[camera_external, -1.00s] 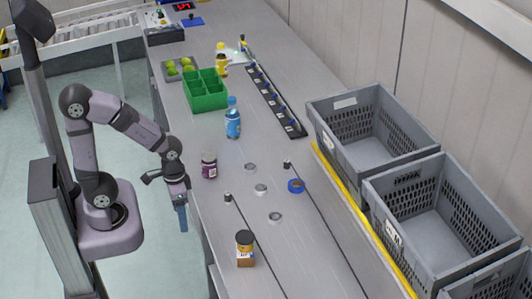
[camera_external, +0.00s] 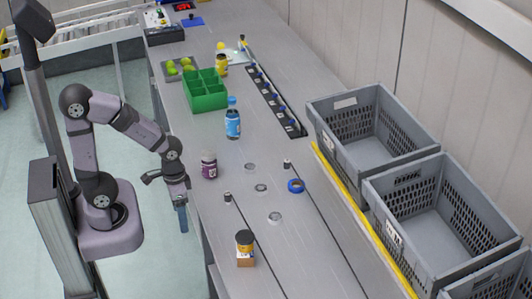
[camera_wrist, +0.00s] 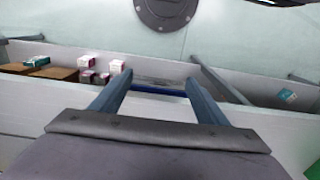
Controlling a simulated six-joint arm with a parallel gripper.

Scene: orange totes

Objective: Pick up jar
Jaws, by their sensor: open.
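A dark purple jar (camera_external: 209,165) with a label stands upright near the left edge of the grey table. Another small jar (camera_external: 245,238) with a black lid and yellow band stands nearer the camera, seemingly on a small brown block (camera_external: 246,260). I cannot tell which one the task means. My gripper (camera_external: 182,220) hangs pointing down off the table's left edge, left of and lower in the picture than the purple jar, touching neither jar. In the wrist view my gripper (camera_wrist: 157,85) has its two blue-grey fingers spread with nothing between them. No jar shows there.
A blue bottle (camera_external: 232,122) and a green divided box (camera_external: 205,92) stand behind the purple jar. A blue ring (camera_external: 296,186) lies to the right. Grey crates (camera_external: 440,168) line the right side. Small pink-white boxes (camera_wrist: 98,66) sit in a grey bin in the wrist view.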

